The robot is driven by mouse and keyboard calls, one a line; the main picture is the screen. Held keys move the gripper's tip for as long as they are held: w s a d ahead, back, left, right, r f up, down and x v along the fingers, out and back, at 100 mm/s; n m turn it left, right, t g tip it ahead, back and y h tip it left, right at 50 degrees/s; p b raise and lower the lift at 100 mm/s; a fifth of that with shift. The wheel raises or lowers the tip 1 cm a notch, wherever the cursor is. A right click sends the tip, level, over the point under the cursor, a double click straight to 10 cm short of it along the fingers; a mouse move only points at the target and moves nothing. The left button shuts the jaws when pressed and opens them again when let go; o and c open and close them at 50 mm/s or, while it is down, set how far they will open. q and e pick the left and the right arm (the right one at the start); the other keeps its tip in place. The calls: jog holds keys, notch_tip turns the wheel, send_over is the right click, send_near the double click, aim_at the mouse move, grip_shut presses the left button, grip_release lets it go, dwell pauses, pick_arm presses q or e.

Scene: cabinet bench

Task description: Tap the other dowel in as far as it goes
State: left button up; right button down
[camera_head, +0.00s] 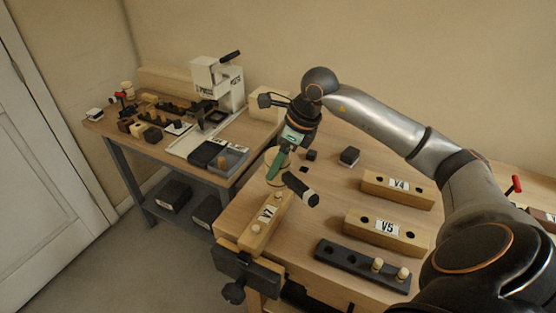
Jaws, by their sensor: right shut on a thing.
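The mallet's dark cylindrical head (300,189) with a pale band is tilted beside the far end of a wooden block labelled V7 (265,221). The block is held in a dark vise (246,272) at the bench's front left corner. One pale dowel (256,228) shows at the block's near end and another (278,190) at its far end, close to the mallet. How deep each sits is too small to tell. My left gripper is not in view.
Blocks V4 (398,190) and V5 (387,234) lie to the right. A dark rack (345,261) with two pale dowels (402,274) stands in front of them. A pale round container (270,170) is behind the mallet. A side table at left holds a white press (217,83).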

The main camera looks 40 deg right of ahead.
notch_tip(320, 180, down, 3)
jog(key=shift+b, duration=1.25)
jog(key=shift+r, duration=0.1)
jog(key=shift+r+p, duration=0.9)
jog(key=shift+r, duration=0.15)
